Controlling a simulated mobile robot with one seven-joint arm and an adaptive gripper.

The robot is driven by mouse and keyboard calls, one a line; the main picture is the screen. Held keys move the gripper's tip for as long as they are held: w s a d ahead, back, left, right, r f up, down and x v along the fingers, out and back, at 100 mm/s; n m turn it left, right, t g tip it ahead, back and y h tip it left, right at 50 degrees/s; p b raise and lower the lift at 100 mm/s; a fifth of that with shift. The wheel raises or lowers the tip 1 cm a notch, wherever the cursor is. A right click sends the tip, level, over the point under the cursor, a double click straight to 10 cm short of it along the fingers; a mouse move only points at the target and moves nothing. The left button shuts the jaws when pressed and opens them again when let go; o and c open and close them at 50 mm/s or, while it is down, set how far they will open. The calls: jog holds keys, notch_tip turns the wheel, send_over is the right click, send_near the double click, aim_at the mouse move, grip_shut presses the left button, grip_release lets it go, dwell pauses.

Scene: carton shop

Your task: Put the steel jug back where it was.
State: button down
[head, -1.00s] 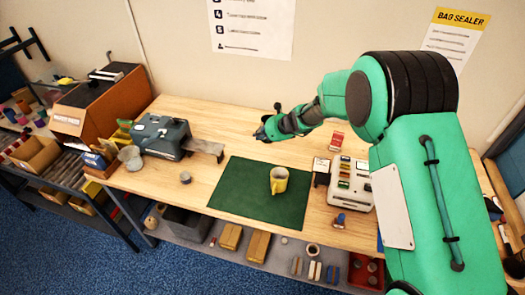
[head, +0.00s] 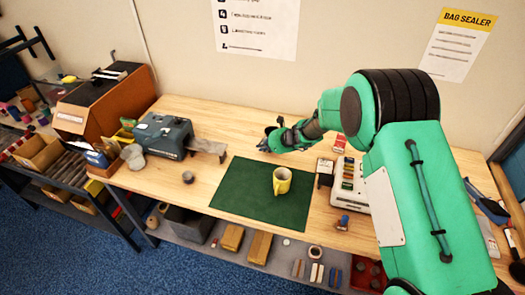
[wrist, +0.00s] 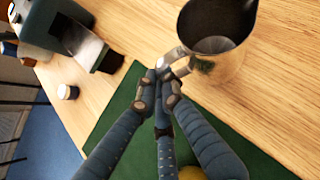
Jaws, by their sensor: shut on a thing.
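The steel jug (wrist: 215,50) is large in the upper right of the wrist view, with its mouth towards the camera. My gripper (wrist: 164,76) is closed on the jug's handle at its left side. In the head view my gripper (head: 270,143) is over the bench behind the green mat (head: 232,193), and the jug is mostly hidden by it. I cannot tell whether the jug's base touches the bench.
A yellow mug (head: 282,181) stands on the mat. A grey-blue machine (head: 160,135) and a small round tin (head: 187,177) are to the left. A white box with coloured keys (head: 348,188) is to the right. Bare wood lies behind the mat.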

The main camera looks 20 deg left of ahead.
jog(key=shift+f, duration=0.95)
jog(key=shift+f, duration=0.1)
jog(key=c, duration=1.9)
grip_release()
jog(key=shift+d, duration=0.1)
jog(key=p+v, duration=0.1)
jog(key=v, duration=1.1)
